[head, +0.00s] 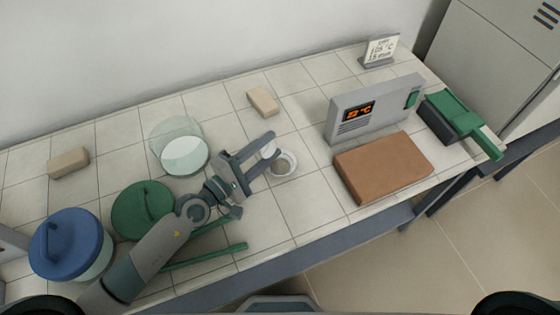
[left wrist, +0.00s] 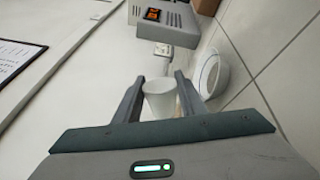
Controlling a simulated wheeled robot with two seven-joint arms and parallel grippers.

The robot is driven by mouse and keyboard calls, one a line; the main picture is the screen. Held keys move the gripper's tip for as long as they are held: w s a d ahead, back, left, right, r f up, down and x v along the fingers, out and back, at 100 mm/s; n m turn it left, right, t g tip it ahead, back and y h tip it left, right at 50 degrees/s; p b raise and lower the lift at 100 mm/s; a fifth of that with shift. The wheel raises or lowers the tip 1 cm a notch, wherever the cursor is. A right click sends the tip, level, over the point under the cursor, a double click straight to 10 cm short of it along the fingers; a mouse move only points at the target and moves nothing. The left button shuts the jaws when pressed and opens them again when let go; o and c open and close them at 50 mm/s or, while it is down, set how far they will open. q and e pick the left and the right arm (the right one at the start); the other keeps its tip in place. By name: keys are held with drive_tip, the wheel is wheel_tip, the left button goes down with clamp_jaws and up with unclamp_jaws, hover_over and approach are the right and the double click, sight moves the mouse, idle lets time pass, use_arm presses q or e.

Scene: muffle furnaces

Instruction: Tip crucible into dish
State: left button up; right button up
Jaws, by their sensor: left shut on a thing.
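A small white crucible (head: 267,149) is between the fingers of my left gripper (head: 264,150), which is shut on it. The white round dish (head: 285,163) stands on the tiled bench, just right of and below the fingertips. The dish (left wrist: 211,75) also shows beside the right finger in the left wrist view, apart from the crucible. I cannot tell what either holds. My right gripper is not in view.
A grey controller (head: 355,112) and brown slab (head: 385,166) stand to the right, with a green device (head: 455,116) beyond. Blue-lidded (head: 65,240) and green-lidded (head: 142,208) vessels, clear glassware (head: 175,135) and a green rod (head: 220,254) are to the left. A tan block (head: 263,101) lies behind.

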use_arm(q)
drive_tip(key=shift+n, duration=0.4)
drive_tip(key=shift+f, duration=0.1)
drive_tip(key=n, duration=0.4)
drive_tip(key=shift+w+a+f, duration=0.2)
drive_tip(key=shift+w+a, duration=0.05)
drive_tip(key=n, duration=0.1)
drive_tip(key=n+p, duration=0.1)
drive_tip(key=n, duration=0.1)
drive_tip(key=shift+w+a+r, duration=0.1)
drive_tip(key=shift+r, duration=0.15)
drive_tip(key=shift+n, duration=0.5)
